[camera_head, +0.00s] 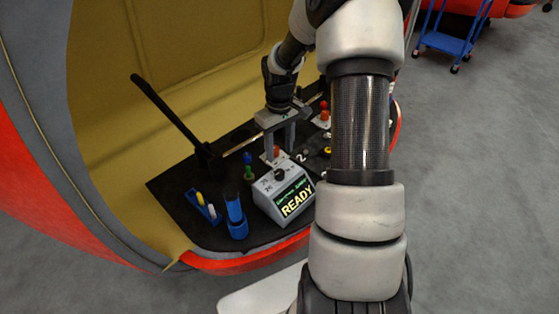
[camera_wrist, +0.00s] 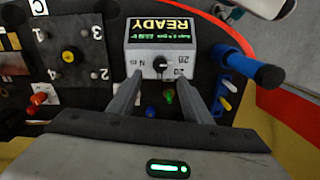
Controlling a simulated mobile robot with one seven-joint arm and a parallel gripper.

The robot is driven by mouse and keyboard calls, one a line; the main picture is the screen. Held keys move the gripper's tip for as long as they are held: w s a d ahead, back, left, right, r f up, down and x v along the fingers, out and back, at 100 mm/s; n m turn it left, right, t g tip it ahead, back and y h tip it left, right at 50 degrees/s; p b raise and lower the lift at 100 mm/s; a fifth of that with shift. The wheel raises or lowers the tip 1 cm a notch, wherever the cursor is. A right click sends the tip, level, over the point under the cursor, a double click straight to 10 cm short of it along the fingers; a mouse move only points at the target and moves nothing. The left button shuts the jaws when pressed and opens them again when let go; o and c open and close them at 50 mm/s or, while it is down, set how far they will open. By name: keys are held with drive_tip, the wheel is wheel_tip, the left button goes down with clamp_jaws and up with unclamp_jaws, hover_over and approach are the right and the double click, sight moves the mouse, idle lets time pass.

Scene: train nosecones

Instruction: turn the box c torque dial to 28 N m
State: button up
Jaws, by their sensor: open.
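A grey box (camera_head: 268,190) with a sloped screen (camera_head: 296,198) reading READY stands on the black mat. The box also shows upside down in the wrist view (camera_wrist: 133,62). Its small black torque dial (camera_head: 280,174) is on the top face, with printed numbers around it, 28 among them. The dial shows between my fingertips in the wrist view (camera_wrist: 160,65); I cannot tell which number it points to. My gripper (camera_head: 284,150) is open and empty, pointing down above and behind the box. Its two fingers straddle the dial in the wrist view (camera_wrist: 163,80), apparently without touching it.
A blue cylinder (camera_head: 235,213), a blue rack (camera_head: 204,206) and green and blue pegs (camera_head: 248,168) stand left of the box. A black lever (camera_head: 170,112) rises behind. A numbered panel with a yellow knob (camera_wrist: 68,57) lies beside the box, near a letter C.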

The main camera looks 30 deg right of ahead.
wheel_tip(320, 180, up, 8)
drive_tip(key=shift+p, duration=0.3)
idle(0.3)
drive_tip(key=s+a+r+t+p, duration=0.2)
drive_tip(key=s+a+r+p, duration=0.1)
drive_tip(key=s+r, duration=0.4)
drive_tip(key=s+a+r+m+t+p, duration=0.1)
drive_tip(key=s+a+r+p, duration=0.2)
drive_tip(key=s+a+r, duration=0.3)
drive_tip(key=s+a+r+m+t+p, duration=0.1)
drive_tip(key=s+a+r, duration=0.4)
drive_tip(key=s+r, duration=0.5)
wheel_tip(320, 180, up, 4)
drive_tip(key=shift+a+r+t+p, duration=0.15)
drive_tip(key=shift+a+t+p, duration=0.05)
drive_tip(key=shift+t+p, duration=0.65)
